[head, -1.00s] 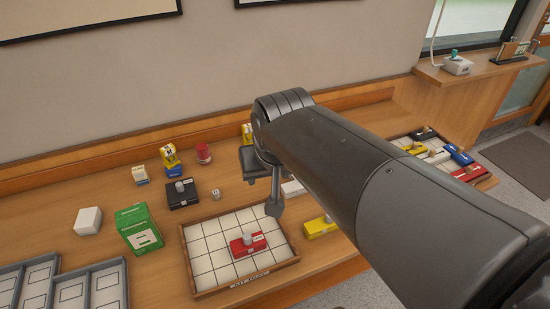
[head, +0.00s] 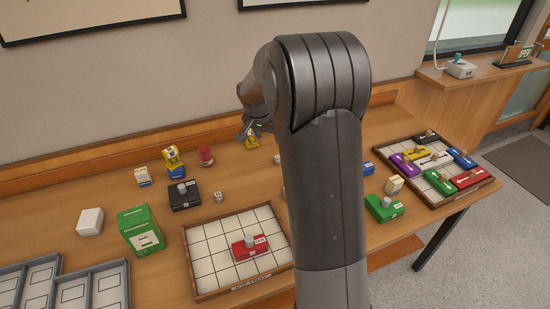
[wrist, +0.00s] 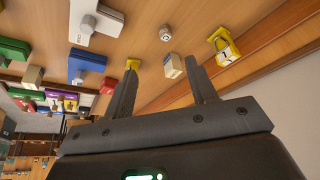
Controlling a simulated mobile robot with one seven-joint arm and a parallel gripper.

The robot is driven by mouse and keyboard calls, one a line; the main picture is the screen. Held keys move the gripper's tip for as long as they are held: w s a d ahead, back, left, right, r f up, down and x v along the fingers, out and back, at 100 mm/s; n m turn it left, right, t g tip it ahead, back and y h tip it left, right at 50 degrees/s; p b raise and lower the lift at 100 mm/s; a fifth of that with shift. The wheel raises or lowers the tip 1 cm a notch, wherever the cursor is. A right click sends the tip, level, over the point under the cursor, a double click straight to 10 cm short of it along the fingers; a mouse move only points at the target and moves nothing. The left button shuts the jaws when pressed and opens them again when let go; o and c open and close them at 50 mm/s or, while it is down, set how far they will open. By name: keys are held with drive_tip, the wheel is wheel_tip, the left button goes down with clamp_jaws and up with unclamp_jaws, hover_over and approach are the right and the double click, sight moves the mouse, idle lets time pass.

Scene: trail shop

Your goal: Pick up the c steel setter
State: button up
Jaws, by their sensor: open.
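I cannot pick out the c steel setter by its label with certainty. A white block with a grey knob (wrist: 84,30) lies at the upper left of the wrist view, apart from my gripper. A small grey piece (wrist: 166,33) stands alone on the counter. My gripper (wrist: 163,70) is open and empty. A cream box (wrist: 173,66) shows between its fingers, and a yellow piece (wrist: 133,64) shows by the left fingertip; contact cannot be told. In the head view my gripper (head: 256,128) is near the back of the counter, partly hidden by my arm.
A wooden grid tray (head: 212,235) holds a red block (head: 249,248). A black block (head: 184,196), a green box (head: 140,230) and a green block (head: 384,208) stand on the counter. A tray of coloured blocks (head: 481,185) is at right. My arm hides the counter's middle.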

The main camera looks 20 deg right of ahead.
drive_tip(key=shift+m+g, duration=0.3)
drive_tip(key=shift+m, duration=0.4)
drive_tip(key=w+x, duration=0.1)
drive_tip(key=x, duration=0.4)
drive_tip(key=w+x, duration=0.1)
drive_tip(key=x, duration=0.4)
drive_tip(key=w+r+x, duration=0.1)
drive_tip(key=x, duration=0.3)
drive_tip(key=shift+d+f, duration=0.35)
drive_tip(key=shift+f, duration=0.1)
drive_tip(key=shift+w+d+x, duration=0.1)
drive_tip(key=shift+d+x, duration=0.05)
drive_tip(key=shift+x, duration=1.15)
drive_tip(key=shift+w+d+x, duration=0.1)
drive_tip(key=shift+d+x, duration=0.1)
drive_tip(key=shift+x, duration=1.1)
drive_tip(key=shift+r, duration=0.2)
drive_tip(key=shift+c, duration=0.2)
drive_tip(key=c, duration=1.1)
